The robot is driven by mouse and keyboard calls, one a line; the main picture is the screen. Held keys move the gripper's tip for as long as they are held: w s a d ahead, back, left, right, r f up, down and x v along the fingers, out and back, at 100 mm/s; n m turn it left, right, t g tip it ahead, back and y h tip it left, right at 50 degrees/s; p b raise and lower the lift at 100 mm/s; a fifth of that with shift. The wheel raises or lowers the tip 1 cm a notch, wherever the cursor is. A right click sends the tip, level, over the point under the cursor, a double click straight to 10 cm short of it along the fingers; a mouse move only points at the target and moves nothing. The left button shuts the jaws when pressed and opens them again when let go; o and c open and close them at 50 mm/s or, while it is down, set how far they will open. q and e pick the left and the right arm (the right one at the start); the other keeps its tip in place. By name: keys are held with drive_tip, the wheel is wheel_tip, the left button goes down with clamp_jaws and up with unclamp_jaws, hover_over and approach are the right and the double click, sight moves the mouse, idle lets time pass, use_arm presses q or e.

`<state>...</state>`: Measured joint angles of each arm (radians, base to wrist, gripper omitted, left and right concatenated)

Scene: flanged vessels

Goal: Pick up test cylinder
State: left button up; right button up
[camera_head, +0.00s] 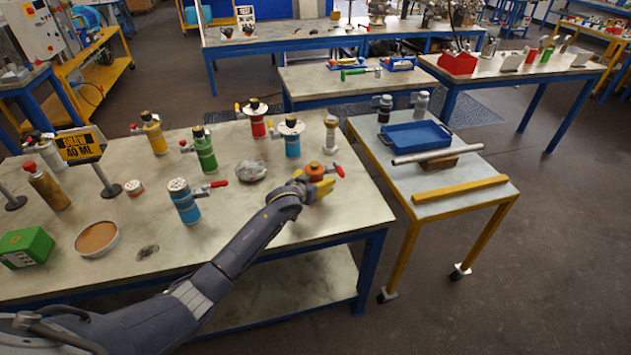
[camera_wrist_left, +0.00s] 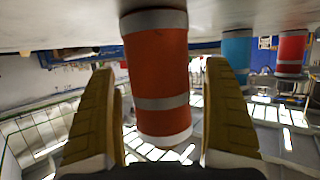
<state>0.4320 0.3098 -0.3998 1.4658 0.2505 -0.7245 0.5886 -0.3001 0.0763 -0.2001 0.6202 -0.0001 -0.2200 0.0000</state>
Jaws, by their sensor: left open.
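An orange cylinder (camera_head: 315,169) with a dark top stands upright near the right end of the main table, partly hidden by my left gripper. The left wrist view, which is upside down, shows this orange cylinder (camera_wrist_left: 157,75) with grey bands, between my yellow fingers. My left gripper (camera_head: 318,183) is open around it; a gap shows on each side in the wrist view (camera_wrist_left: 160,88). Other upright vessels are blue (camera_head: 291,142), red (camera_head: 257,125), green (camera_head: 204,152), yellow (camera_head: 154,137), and blue with a perforated top (camera_head: 185,205). My right gripper is not in view.
A silver-topped post (camera_head: 331,134) stands behind the orange cylinder. A sign reading "DRAW 40 ML" (camera_head: 80,146) stands at the left. A cart with a blue tray (camera_head: 414,137) stands to the right.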

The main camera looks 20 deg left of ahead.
use_arm(q)
drive_tip(key=c, duration=1.6)
drive_tip(key=shift+w, duration=0.1)
drive_tip(key=shift+c, duration=0.3)
wheel_tip(320, 180, up, 20)
drive_tip(key=shift+r, duration=0.1)
